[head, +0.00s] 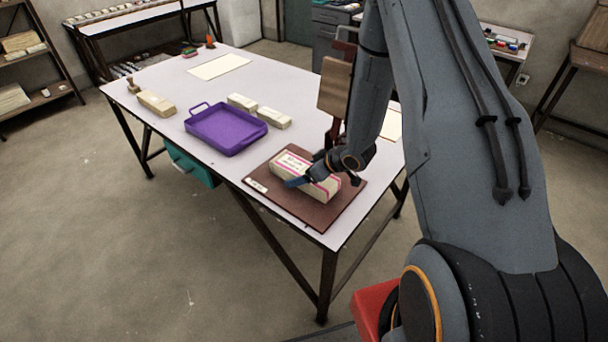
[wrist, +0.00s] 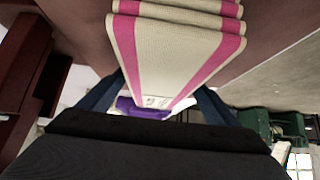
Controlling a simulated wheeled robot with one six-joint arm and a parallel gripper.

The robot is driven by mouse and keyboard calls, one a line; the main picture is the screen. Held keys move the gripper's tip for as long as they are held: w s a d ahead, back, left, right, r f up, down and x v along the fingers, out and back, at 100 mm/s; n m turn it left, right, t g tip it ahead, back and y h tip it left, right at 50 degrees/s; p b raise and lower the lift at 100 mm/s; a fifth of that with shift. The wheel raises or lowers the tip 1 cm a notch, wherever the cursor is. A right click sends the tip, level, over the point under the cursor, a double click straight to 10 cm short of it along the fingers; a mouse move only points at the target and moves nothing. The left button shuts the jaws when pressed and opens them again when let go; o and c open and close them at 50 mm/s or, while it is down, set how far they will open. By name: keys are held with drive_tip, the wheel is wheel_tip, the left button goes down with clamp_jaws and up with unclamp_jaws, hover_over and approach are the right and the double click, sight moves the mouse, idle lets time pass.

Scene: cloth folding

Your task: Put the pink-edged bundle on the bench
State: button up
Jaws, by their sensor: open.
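The pink-edged bundle (head: 306,176) is a folded cream cloth with pink stripes. It lies on a brown board (head: 331,215) at the near right corner of the bench (head: 226,174). In the wrist view the bundle (wrist: 175,58) fills the top middle, its layered folds showing. My gripper (head: 308,178) is down at the bundle, with a blue finger on its near left side. In the wrist view my gripper (wrist: 160,95) is open, one blue finger on each side of the bundle. I cannot tell whether the fingers touch the cloth.
A wooden upright (head: 335,87) stands behind the board.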

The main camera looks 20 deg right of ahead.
drive_tip(key=shift+c, duration=0.4)
drive_tip(key=c, duration=1.3)
drive_tip(key=shift+r, duration=0.1)
drive_tip(key=shift+c, duration=0.2)
